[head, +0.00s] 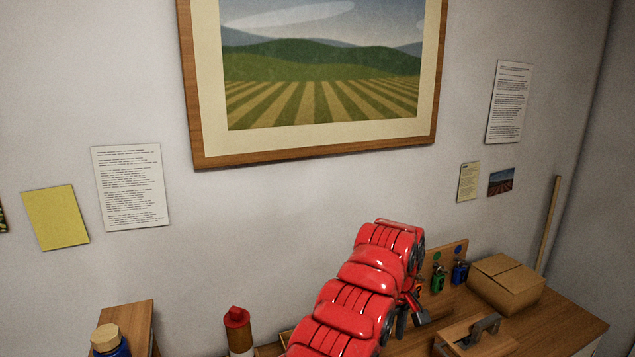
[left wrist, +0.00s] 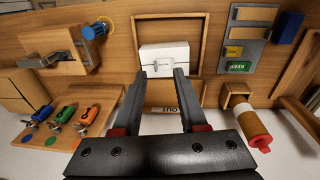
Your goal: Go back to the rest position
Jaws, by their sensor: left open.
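My left arm, red and segmented, rises from the bottom middle of the head view. Its left gripper (head: 408,318) is partly hidden there behind the arm, low over the wooden worktop. In the left wrist view the left gripper (left wrist: 158,78) has two dark fingers, spread apart with nothing gripped. Beyond the fingertips a white block (left wrist: 164,57) lies in a wooden tray (left wrist: 198,30). I cannot tell how far the fingertips are from the block. My right gripper is in neither view.
A cardboard box (head: 506,284) and a wooden block with a dark handle (head: 476,338) stand on the worktop (head: 565,325) at right. Coloured key tags (head: 438,281) hang on a small board. A red-capped bottle (head: 237,328) stands left of my arm. A large framed picture (head: 315,85) hangs above.

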